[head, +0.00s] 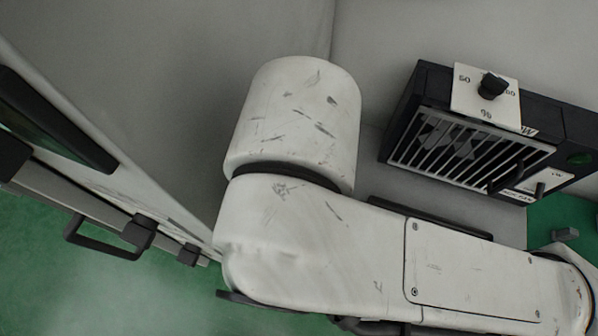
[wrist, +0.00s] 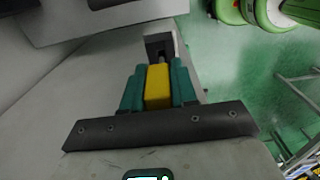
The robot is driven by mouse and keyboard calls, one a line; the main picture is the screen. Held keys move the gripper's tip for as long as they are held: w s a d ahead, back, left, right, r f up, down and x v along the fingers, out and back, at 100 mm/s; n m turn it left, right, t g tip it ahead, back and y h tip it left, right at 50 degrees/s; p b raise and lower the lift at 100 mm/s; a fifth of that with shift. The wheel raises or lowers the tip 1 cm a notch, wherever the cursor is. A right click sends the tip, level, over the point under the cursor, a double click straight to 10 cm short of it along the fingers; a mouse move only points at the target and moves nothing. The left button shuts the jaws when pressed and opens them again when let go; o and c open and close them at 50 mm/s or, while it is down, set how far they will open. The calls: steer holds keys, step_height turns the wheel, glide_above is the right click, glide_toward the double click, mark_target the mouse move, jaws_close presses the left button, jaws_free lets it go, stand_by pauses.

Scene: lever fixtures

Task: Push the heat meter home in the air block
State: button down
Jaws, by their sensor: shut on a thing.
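In the wrist view my gripper (wrist: 158,86) has two teal fingers shut on a yellow block (wrist: 157,88), which looks to be the heat meter. The block's far end is at a pale grey slotted fixture (wrist: 176,43) with a dark recess and a small grey rod. I cannot tell how far it is inside, or whether this fixture is the air block. In the head view a black box with a slatted grille (head: 466,152), a dial plate and small levers stands at the upper right. My arm crosses the head view; the gripper is hidden there.
A pale grey surface (wrist: 60,112) lies under the fingers in the wrist view. A green floor (wrist: 235,75) shows to the right, with a bright green round object (wrist: 232,10) and metal framing (wrist: 292,90). A panel with black handles (head: 112,238) is at left in the head view.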

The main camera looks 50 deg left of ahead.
steer(key=shift+f+b, duration=1.75)
steer(key=shift+f, duration=0.8)
stand_by(0.5)
steer(key=c, duration=0.8)
jaws_free()
step_height(320, 180, up, 11)
steer(key=shift+f+p, duration=0.1)
steer(key=shift+p, duration=0.35)
